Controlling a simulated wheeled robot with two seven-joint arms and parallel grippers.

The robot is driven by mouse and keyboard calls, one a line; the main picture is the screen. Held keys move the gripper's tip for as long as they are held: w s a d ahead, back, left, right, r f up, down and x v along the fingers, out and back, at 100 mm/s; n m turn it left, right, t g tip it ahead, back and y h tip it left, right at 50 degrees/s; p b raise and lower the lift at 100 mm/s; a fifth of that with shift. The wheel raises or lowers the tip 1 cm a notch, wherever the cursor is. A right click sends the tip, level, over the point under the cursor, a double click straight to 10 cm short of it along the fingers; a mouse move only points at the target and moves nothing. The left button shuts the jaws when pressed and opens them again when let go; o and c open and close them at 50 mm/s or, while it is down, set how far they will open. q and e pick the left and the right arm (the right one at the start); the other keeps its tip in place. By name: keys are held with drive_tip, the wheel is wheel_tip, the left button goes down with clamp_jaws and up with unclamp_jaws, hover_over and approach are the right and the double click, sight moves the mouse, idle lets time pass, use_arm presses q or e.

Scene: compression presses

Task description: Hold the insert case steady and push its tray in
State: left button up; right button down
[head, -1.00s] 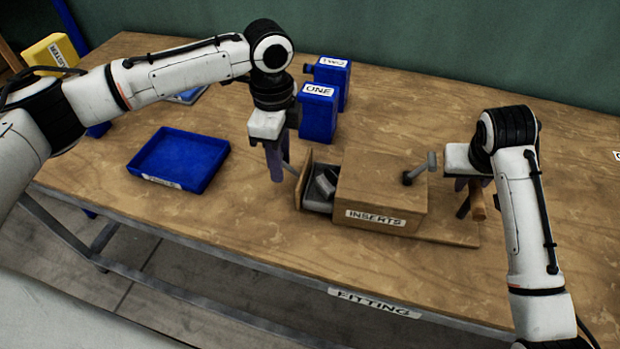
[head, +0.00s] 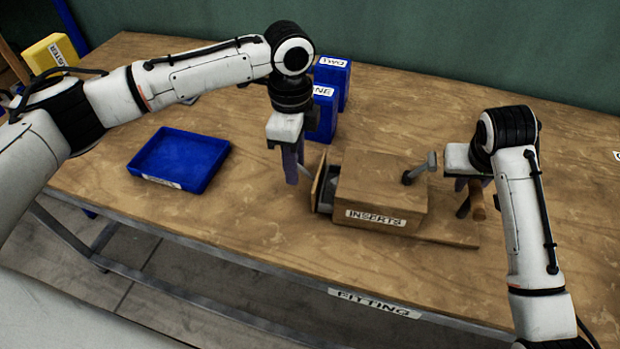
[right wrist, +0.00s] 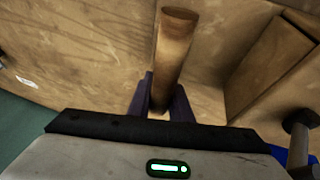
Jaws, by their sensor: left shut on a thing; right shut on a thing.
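The wooden insert case (head: 385,190), labelled INSERTS, sits on the bench. Its tray (head: 323,187) juts a little out of the left end, with the wooden front panel upright and a narrow gap behind it. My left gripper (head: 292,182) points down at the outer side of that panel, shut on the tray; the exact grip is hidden. My right gripper (head: 470,208) is shut on a round wooden handle (head: 477,198) at the right end of the case's base board. The handle also shows between the fingers in the right wrist view (right wrist: 174,45).
A grey T-shaped clamp or handle (head: 418,168) stands up at the case's right side. An empty blue bin (head: 180,160) lies to the left. Blue containers ONE (head: 322,115) and TWO (head: 333,75) stand behind my left gripper. The bench front is clear.

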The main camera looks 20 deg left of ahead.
sight(310, 173)
use_arm(q)
drive_tip(key=shift+d+r, duration=0.1)
drive_tip(key=shift+d, duration=0.2)
use_arm(e)
drive_tip(key=shift+a, duration=0.15)
use_arm(q)
drive_tip(key=shift+w+d, duration=0.15)
drive_tip(key=shift+d, duration=1.25)
drive_tip(key=o, duration=1.3)
drive_tip(key=shift+c, duration=0.2)
drive_tip(key=shift+a, duration=0.1)
wheel_tip(310, 173, up, 12)
